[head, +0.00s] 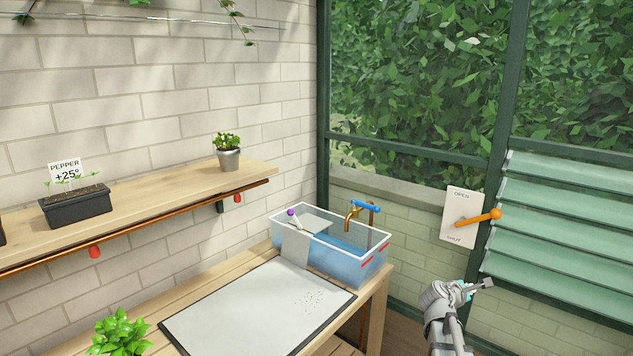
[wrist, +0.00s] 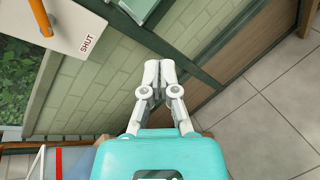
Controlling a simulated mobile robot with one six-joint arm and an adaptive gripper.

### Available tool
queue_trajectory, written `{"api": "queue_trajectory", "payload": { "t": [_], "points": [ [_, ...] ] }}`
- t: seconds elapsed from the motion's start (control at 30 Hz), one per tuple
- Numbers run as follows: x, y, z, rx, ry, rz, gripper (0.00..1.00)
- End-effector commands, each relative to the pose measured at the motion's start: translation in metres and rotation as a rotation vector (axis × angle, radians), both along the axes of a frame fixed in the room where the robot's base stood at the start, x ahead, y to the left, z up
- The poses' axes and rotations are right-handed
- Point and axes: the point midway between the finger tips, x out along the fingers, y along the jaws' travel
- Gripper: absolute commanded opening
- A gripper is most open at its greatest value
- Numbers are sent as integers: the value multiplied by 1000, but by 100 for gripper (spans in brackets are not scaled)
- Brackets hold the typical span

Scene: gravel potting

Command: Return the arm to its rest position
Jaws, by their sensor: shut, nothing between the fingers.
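My gripper (head: 487,285) is at the lower right of the head view, in front of the brick wall below the louvre window and apart from it. In the wrist view its two white fingers (wrist: 159,68) are together, with nothing between them. My arm reaches up from the bottom edge of the head view. An orange lever (head: 480,217) on a white OPEN/SHUT plate (head: 459,203) is above and left of my gripper, and nothing touches it. Its handle points right and slightly up.
A clear water tub (head: 372,270) with a brass tap (head: 352,215) stands at the bench's right end. A white mat (head: 250,315) lies on the bench. A shelf (head: 150,205) holds a PEPPER planter (head: 77,206) and a small pot (head: 229,160). Tiled floor (wrist: 255,125) shows clear in the wrist view.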

Motion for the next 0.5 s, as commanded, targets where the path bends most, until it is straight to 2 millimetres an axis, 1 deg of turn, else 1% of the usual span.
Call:
{"api": "queue_trajectory", "payload": {
  "t": [0.03,0.17,0.27,0.37,0.4,0.47,0.5],
  "points": [
    [-11,11,-9,93,-38,-44,0],
    [-34,38,-36,348,-133,-185,0],
    [-52,64,-55,534,-187,-305,0],
    [-72,91,-74,708,-226,-438,0],
    [-80,104,-81,776,-236,-493,0],
    [-93,121,-91,871,-248,-580,0],
    [-101,135,-97,932,-251,-639,0]
  ]
}}
